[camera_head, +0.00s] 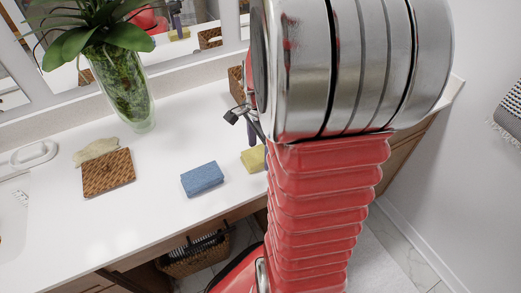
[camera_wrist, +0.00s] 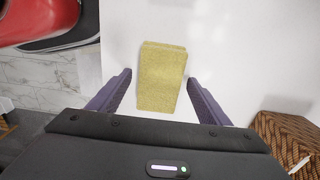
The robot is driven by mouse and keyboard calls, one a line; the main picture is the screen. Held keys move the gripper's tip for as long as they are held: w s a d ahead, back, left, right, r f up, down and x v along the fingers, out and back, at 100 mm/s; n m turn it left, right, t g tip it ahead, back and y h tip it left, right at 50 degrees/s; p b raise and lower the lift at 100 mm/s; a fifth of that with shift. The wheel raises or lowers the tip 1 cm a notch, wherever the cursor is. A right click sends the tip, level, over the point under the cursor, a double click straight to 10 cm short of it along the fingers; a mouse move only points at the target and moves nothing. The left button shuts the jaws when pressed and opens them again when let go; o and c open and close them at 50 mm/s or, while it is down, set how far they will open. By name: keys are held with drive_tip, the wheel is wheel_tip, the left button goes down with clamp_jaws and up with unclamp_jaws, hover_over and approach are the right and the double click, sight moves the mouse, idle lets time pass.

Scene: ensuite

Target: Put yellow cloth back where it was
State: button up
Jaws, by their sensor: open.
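The yellow cloth (camera_wrist: 161,78) is a folded rectangular block lying on the white countertop in the wrist view. It also shows in the head view (camera_head: 252,159), partly hidden behind my red arm. My gripper (camera_wrist: 160,92) is open, with one purple finger to the left of the cloth and one to the right. There are gaps between the cloth and both fingers. In the head view a purple finger and part of the wrist show just above the cloth, and the rest of the gripper is hidden by my arm.
A blue cloth (camera_head: 202,179) lies on the white counter (camera_head: 160,208), left of the yellow cloth. A woven tray (camera_head: 108,174) with a beige cloth (camera_head: 96,151) is farther left. A glass plant vase (camera_head: 126,95) stands at the back. A wicker basket (camera_wrist: 288,142) is close to the right finger.

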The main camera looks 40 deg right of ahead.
wheel_tip(320, 180, up, 12)
idle(0.6)
idle(0.5)
drive_tip(key=s+a+r+n+t, duration=0.1)
drive_tip(key=s+a+n+t, duration=0.1)
drive_tip(key=a+n, duration=0.8)
drive_tip(key=s+a+r+n+t, duration=0.2)
drive_tip(key=a+n+t, duration=0.1)
drive_tip(key=a+n, duration=0.8)
drive_tip(key=shift+a+r+t, duration=0.25)
drive_tip(key=shift+a+t, duration=0.05)
drive_tip(key=shift+a, duration=0.7)
